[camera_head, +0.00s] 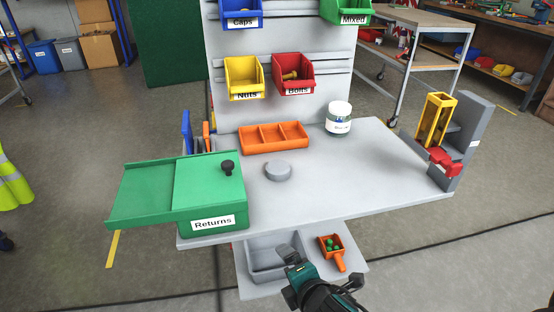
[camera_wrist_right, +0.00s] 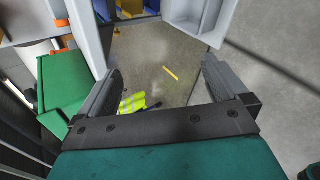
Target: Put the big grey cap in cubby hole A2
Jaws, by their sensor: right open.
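The big grey cap (camera_head: 278,171) is a low round disc. My right gripper (camera_head: 292,252) is in front of the table, over the lower shelf, well below and apart from the cap. In the right wrist view my right gripper (camera_wrist_right: 160,68) has its fingers spread with nothing between them. The cap cannot be made out there. No cubby hole labelled A2 can be made out in either view. My left gripper is not in view.
An orange divided tray (camera_head: 274,138) and a white jar (camera_head: 339,117) stand behind the cap. A yellow and grey fixture (camera_head: 460,140) stands at the table's right. Below are a grey bin (camera_head: 275,262) and an orange scoop (camera_head: 332,250). The table's right middle is clear.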

